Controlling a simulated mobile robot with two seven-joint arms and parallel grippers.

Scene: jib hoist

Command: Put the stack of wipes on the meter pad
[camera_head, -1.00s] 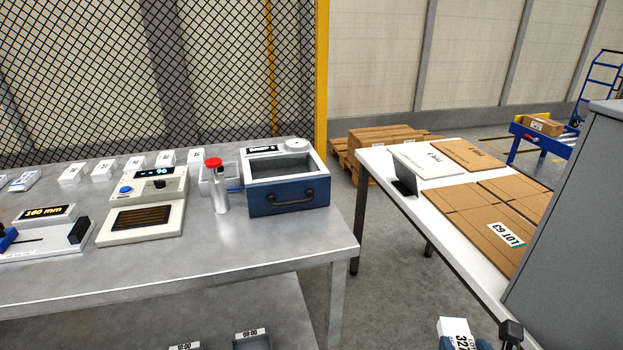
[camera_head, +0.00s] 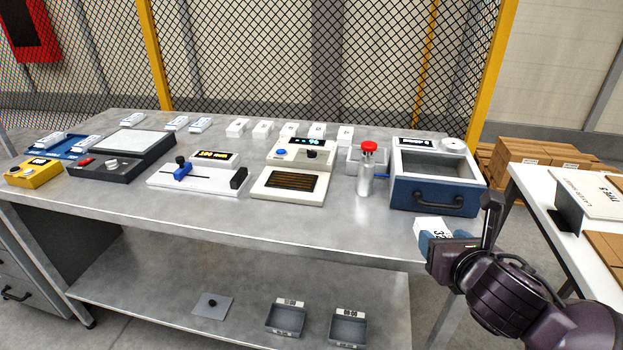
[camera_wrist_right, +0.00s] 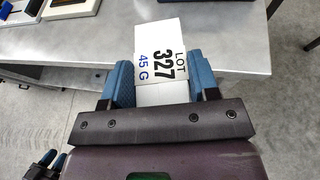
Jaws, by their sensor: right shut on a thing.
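The stack of wipes (camera_head: 432,228) is a white block labelled LOT 327, 45 G; its label shows clearly in the right wrist view (camera_wrist_right: 162,55). My right gripper (camera_head: 436,243) is shut on it, with blue fingers on both sides, and holds it near the bench's front right edge. The meter (camera_head: 303,152) is a cream device with a small display and a blue button. Its dark ribbed pad (camera_head: 291,182) is bare and lies left of the held stack. Part of my left gripper (camera_wrist_right: 48,160) seems to show at the lower left of the right wrist view; its opening is unclear.
A bottle with a red cap (camera_head: 367,170) and a blue open-topped box (camera_head: 437,195) stand right of the meter. A caliper-like gauge (camera_head: 198,180) stands left of it. Several white blocks line the back. Bare bench lies in front of the meter.

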